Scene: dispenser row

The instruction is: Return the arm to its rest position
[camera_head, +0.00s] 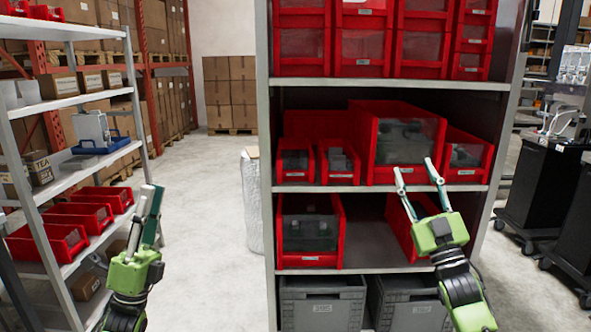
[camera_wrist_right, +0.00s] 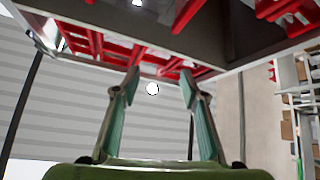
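My right gripper (camera_head: 418,176) is in front of the shelf with the red bins, its two fingers apart and nothing between them. In the right wrist view the same gripper (camera_wrist_right: 158,85) shows its fingers spread and empty below the underside of a shelf. My left gripper (camera_head: 150,215) is at the left over the aisle floor, empty, pointing up. Its two fingers look close together at the tips but apart lower down, seen nearly side-on. Neither gripper holds anything.
A grey shelf unit (camera_head: 265,110) with red bins (camera_head: 310,230) and grey crates (camera_head: 322,305) stands ahead. A white rack (camera_head: 105,165) with boxes and red trays is at the left. A black cart (camera_head: 540,180) is at the right. Open floor (camera_head: 205,200) lies between rack and shelf.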

